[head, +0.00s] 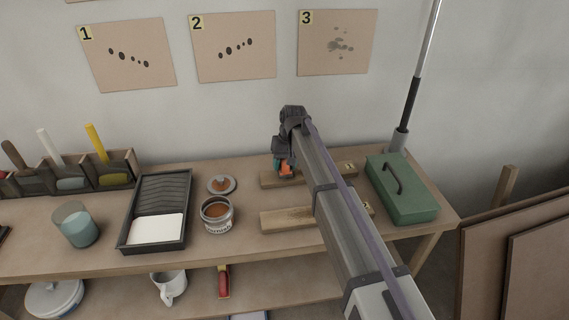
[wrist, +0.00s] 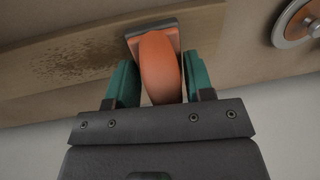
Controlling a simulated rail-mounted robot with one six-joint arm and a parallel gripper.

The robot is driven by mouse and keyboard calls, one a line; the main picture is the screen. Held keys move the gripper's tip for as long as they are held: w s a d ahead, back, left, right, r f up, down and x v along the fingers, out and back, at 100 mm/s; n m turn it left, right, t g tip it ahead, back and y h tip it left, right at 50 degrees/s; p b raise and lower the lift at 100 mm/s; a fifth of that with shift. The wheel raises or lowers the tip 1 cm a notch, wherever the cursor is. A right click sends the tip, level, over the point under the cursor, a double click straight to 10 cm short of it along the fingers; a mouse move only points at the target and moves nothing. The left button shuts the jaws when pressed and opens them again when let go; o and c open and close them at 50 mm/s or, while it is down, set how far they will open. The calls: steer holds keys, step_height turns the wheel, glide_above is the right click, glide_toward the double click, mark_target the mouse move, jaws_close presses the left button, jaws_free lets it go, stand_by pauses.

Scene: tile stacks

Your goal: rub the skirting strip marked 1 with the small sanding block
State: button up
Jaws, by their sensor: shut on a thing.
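My gripper (head: 284,166) is shut on the orange handle of the small sanding block (wrist: 160,68). Its green fingers stand either side of the handle in the wrist view. The block's grey pad is over the back wooden strip (head: 268,181), beside a brown speckled patch on that strip (wrist: 85,56). I cannot tell whether the pad touches the wood. A second wooden strip (head: 285,217) lies nearer the front of the bench. My arm hides part of both strips.
An open varnish tin (head: 217,215) and its lid (head: 222,184) stand left of the strips. A black paint tray (head: 158,190) is farther left. A green toolbox (head: 400,190) stands right. Cards numbered 1 (head: 127,55), 2 (head: 234,47) and 3 (head: 337,43) hang behind.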

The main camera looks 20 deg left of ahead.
steer(key=shift+f+b, duration=0.95)
steer(key=shift+d, duration=0.1)
